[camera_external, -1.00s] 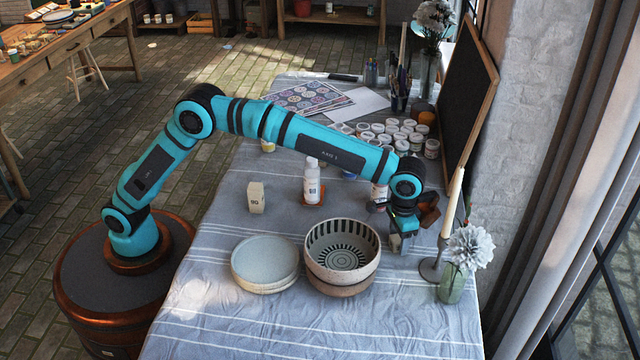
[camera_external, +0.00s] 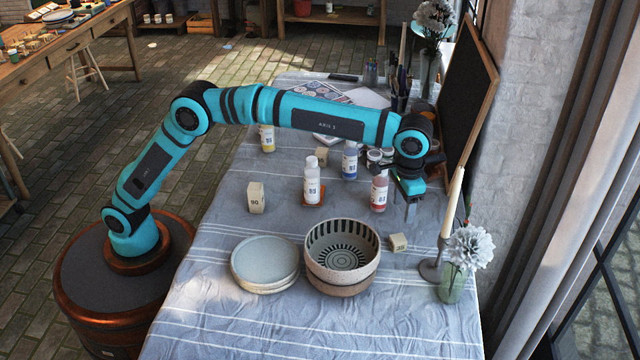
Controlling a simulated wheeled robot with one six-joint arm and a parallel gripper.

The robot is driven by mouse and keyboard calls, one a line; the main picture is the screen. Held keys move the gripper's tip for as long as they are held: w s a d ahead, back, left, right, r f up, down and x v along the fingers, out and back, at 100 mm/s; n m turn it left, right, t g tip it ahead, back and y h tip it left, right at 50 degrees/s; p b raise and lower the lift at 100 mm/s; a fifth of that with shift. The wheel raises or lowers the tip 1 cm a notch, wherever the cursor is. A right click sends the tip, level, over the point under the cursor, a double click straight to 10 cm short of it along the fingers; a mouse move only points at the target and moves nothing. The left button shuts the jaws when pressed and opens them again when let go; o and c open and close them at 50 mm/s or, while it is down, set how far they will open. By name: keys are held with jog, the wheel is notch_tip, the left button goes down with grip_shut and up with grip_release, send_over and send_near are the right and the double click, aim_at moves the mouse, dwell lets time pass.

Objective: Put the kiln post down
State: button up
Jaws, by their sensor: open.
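A small cream kiln post (camera_external: 397,242) with a dark number on it rests on the cloth just right of the patterned bowl (camera_external: 343,255). My gripper (camera_external: 411,213) is above and slightly behind this post, pointing down, apart from it and empty. It is open, though the gap between its fingers is hard to see. A taller cream post marked 90 (camera_external: 256,198) stands upright left of the white bottle. Another small cream post (camera_external: 321,156) stands farther back, between the bottles.
A white bottle (camera_external: 312,182) stands on a small brown base; blue (camera_external: 350,161), red (camera_external: 379,192) and yellow (camera_external: 267,139) ones stand nearby. Stacked plates (camera_external: 265,260) lie left of the bowl. A candle holder (camera_external: 431,270) and flower vase (camera_external: 452,283) border the right side. The front cloth is clear.

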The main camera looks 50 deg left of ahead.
jog(key=w+a+r+n+t+h, duration=0.1)
jog(key=w+a+r+t, duration=0.1)
jog(key=a+r, duration=0.6)
jog(key=w+a+r+t+h, duration=0.15)
jog(key=a+r, duration=0.25)
jog(key=a, duration=0.9)
jog(key=w+a+r+n+t+h, duration=0.1)
jog(key=w+a+r+t, duration=0.1)
jog(key=a+r, duration=0.6)
jog(key=s+a+r+t, duration=0.1)
jog(key=a, duration=0.7)
jog(key=s+a+r+t, duration=0.1)
jog(key=s+a+r, duration=0.1)
jog(key=a, duration=0.5)
jog(key=s+a+r+n+t, duration=0.1)
jog(key=s+a+t, duration=0.1)
jog(key=s+a, duration=0.55)
jog(key=s+a+r+t, duration=0.2)
jog(key=s+a+t, duration=0.15)
jog(key=a, duration=0.75)
jog(key=s+a+f+t+y, duration=0.1)
jog(key=s+a+f+t, duration=0.1)
jog(key=s+a, duration=0.4)
jog(key=s+a+f+n+t+y, duration=0.1)
jog(key=s+a, duration=0.4)
jog(key=s, duration=0.5)
jog(key=shift+s+a+f+n+t+y, duration=0.2)
jog(key=shift+a+f+n+t+y, duration=0.15)
jog(key=shift+f+t+y, duration=0.35)
